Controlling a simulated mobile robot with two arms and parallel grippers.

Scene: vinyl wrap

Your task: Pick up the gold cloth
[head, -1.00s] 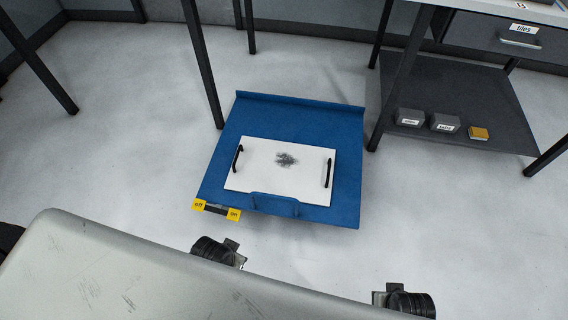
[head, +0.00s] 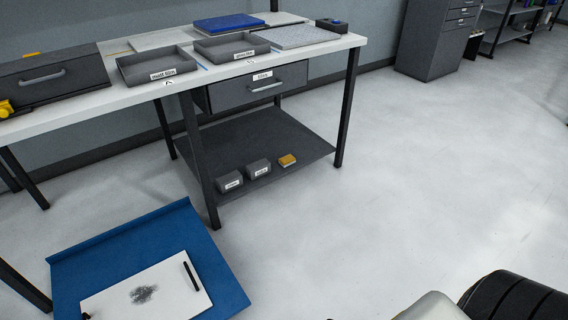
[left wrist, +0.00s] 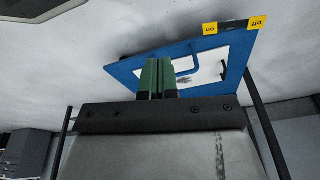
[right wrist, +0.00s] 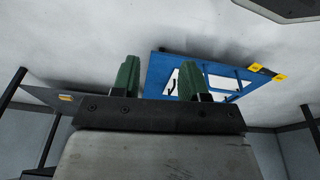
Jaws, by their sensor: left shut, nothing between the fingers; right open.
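A small gold item (head: 287,160), which may be the gold cloth, sits on the dark lower shelf (head: 285,127) of the workbench, right of two grey blocks (head: 258,168). It is too small to tell whether it is cloth. A small orange patch (right wrist: 66,98) on a dark shelf also shows at left in the right wrist view. My left gripper (left wrist: 158,63) has its green fingers together and empty. My right gripper (right wrist: 157,68) has its green fingers apart with nothing between them.
Grey trays (head: 158,66) stand on top. The floor to the right is clear.

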